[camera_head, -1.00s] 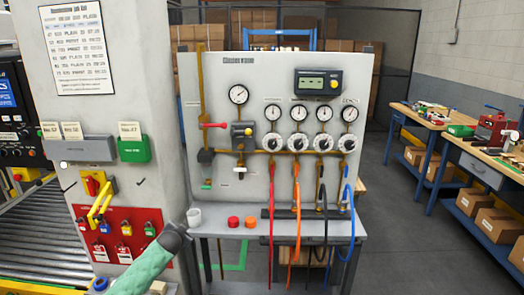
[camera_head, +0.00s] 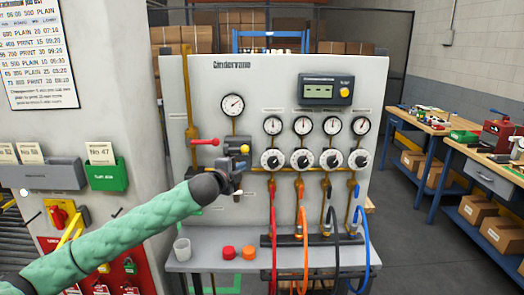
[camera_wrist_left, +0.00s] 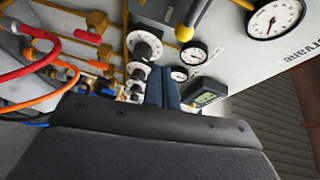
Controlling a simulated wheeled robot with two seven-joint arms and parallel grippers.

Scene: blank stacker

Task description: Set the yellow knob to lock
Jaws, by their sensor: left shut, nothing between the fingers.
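A small yellow knob (camera_head: 245,149) sits on the grey valve unit (camera_head: 238,143) on the left part of the panel, below the large gauge. A yellow end on a dark body (camera_wrist_left: 185,34) near the top of the left wrist view appears to be the same knob. My left gripper (camera_head: 236,188) is in front of the panel, just below the valve unit, and partly covers its lower part. Its fingers (camera_wrist_left: 162,88) are shut and empty. No contact with the knob is visible. Lettering around the knob is too small to read. My right gripper is not in view.
A red lever (camera_head: 205,142) is left of the valve unit. White dials (camera_head: 302,159) and coloured hoses (camera_head: 305,240) are to the right. A white cup (camera_head: 182,250) and red and orange caps (camera_head: 229,252) stand on the shelf below. A display (camera_head: 325,90) is upper right.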

